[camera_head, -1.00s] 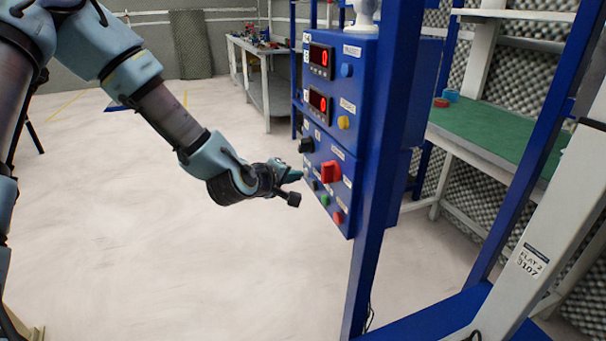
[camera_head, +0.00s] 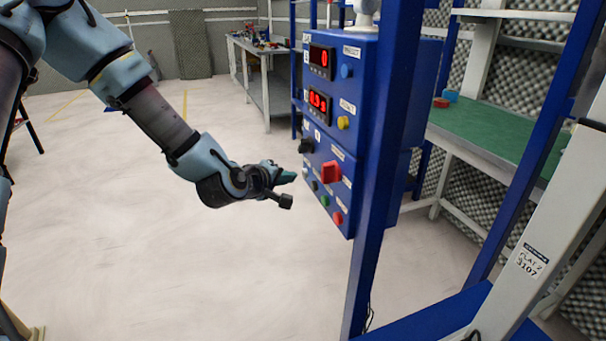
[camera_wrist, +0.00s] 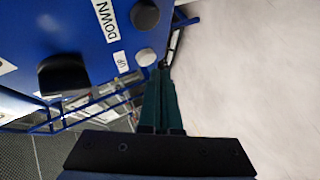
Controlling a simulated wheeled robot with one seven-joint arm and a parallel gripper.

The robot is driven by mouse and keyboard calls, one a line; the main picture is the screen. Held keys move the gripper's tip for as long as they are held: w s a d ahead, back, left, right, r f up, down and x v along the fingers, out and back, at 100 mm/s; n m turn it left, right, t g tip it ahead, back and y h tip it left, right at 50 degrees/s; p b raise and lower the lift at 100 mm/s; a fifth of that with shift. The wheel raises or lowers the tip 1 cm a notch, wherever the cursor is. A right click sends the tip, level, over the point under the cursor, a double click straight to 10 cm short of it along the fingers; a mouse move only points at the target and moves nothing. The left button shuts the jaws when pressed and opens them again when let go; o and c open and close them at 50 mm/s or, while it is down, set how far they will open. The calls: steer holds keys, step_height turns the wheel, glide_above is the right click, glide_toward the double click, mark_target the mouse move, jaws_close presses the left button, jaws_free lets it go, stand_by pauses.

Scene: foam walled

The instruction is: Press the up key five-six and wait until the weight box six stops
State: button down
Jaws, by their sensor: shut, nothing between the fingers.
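The up key (camera_wrist: 146,57) is a round pale button beside an "UP" label on the blue control panel (camera_wrist: 70,25) in the wrist view. A dark round button (camera_wrist: 145,15) by the "DOWN" label sits above it. My gripper (camera_wrist: 162,70) is shut and empty, its teal fingertips close beside the up key; I cannot tell whether they touch. In the head view my gripper (camera_head: 294,177) is just left of the panel face, apart from it. The lower red display (camera_head: 319,103) shows several lit characters; the upper display (camera_head: 321,60) shows 0. I cannot make out a weight box six.
The panel also carries a red knob (camera_head: 331,173), a black knob (camera_head: 306,146), and green (camera_head: 325,200) and red (camera_head: 338,218) buttons. A blue frame post (camera_head: 378,200) stands in front. A green-topped bench (camera_head: 490,140) is behind right.

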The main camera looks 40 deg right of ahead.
steer(key=shift+w+a, duration=0.4)
steer(key=shift+a, duration=0.45)
steer(key=shift+w+a, duration=0.25)
steer(key=shift+a, duration=0.5)
steer(key=shift+w+a, duration=0.3)
steer(key=shift+a, duration=0.45)
steer(key=shift+a+p, duration=0.1)
steer(key=shift+p, duration=0.2)
steer(key=w+a+r+m+y+p, duration=0.1)
steer(key=w+a+r+y+p, duration=0.15)
steer(key=a, duration=0.55)
steer(key=w+a+r+m+y+p, duration=0.1)
steer(key=w+a+y+p, duration=0.15)
steer(key=a, duration=0.65)
steer(key=w+a+r+y+p, duration=0.2)
steer(key=a+y, duration=0.2)
steer(key=a, duration=0.4)
steer(key=s+a+r+g+y+p, duration=0.1)
steer(key=s+a+r+p, duration=0.1)
steer(key=a+r, duration=0.3)
steer(key=s+a+r+g+y+p, duration=0.1)
steer(key=s+a+r, duration=0.4)
steer(key=a, duration=0.8)
steer(key=shift+r+n+g+y+p, duration=0.3)
steer(key=shift+n+y+p, duration=0.1)
steer(key=shift+y+p, duration=0.1)
